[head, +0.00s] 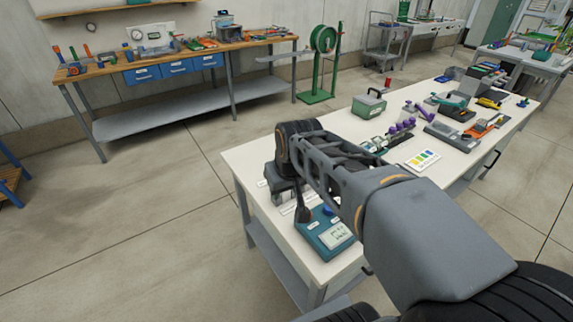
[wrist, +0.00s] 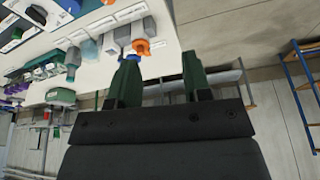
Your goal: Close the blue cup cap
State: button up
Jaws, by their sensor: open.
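In the wrist view, my gripper (wrist: 160,58) is open, with its two green fingers apart and nothing between them. Just beyond the left fingertip, at the white bench edge, are a small blue part (wrist: 130,53) and an orange round part (wrist: 140,47). The blue part may be the blue cup cap; the finger partly covers it, and I cannot tell whether it stands open. In the head view, my arm hides most of this spot. A dark grey block (head: 283,186) shows beside the arm at the bench's left end.
A teal device (head: 325,236) with a display and blue knob sits on the white bench (head: 246,157) near the arm. A green case (head: 369,104), purple parts (head: 400,130) and a colour chart (head: 423,160) stand farther along. The floor left of the bench is clear.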

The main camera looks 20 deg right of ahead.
jog(key=w+d+f+b, duration=0.1)
jog(key=w+d+b, duration=0.4)
jog(key=w, duration=0.4)
jog(key=w+d+f+b, duration=0.1)
jog(key=w+d+b, duration=0.1)
jog(key=w+d, duration=0.6)
jog(key=shift+t, duration=0.3)
jog(key=x, duration=0.4)
jog(key=w+a+b+x, duration=0.1)
jog(key=x, duration=0.4)
jog(key=b+x, duration=0.1)
jog(key=x, duration=0.3)
jog(key=shift+w+a+r, duration=0.15)
jog(key=shift+w+a, duration=0.05)
jog(key=shift+w, duration=0.25)
jog(key=shift+w+f, duration=0.25)
jog(key=shift+f, duration=0.35)
jog(key=shift+c, duration=0.3)
grip_shut()
